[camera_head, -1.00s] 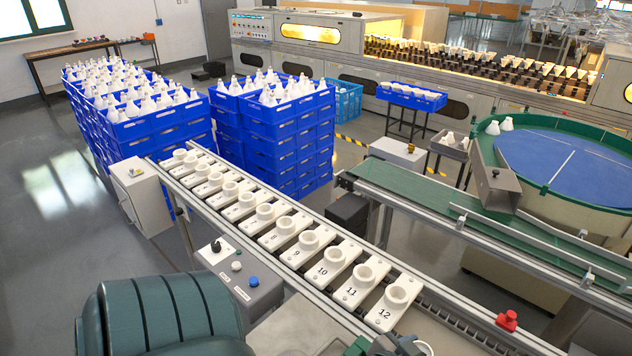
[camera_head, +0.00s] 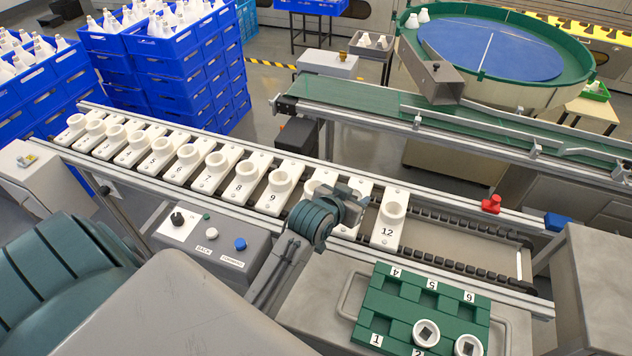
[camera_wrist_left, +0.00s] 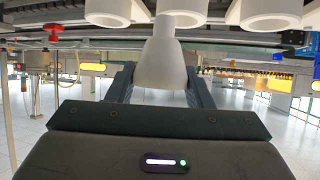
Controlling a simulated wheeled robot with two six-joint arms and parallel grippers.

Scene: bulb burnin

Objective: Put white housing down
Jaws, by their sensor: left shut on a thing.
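My left gripper (camera_head: 350,200) is over the row of numbered white carriers, around numbers 10 and 11. In the left wrist view it is shut on the white housing (camera_wrist_left: 161,62), a smooth cone held between the two dark fingers (camera_wrist_left: 160,85). That view is upside down. The housing's narrow end points toward a white cup (camera_wrist_left: 180,8) of the row; I cannot tell whether it sits inside it. In the head view the gripper hides the housing and parts of the cups below. Carrier 12 (camera_head: 388,232) has an empty cup. My right gripper is not in view.
A green board (camera_head: 400,305) with numbered pockets and two white round pieces lies at the front. A grey button box (camera_head: 215,245) stands beside the conveyor rail. A red button (camera_head: 491,204) is on the far rail. Blue crates (camera_head: 180,60) of housings stand behind.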

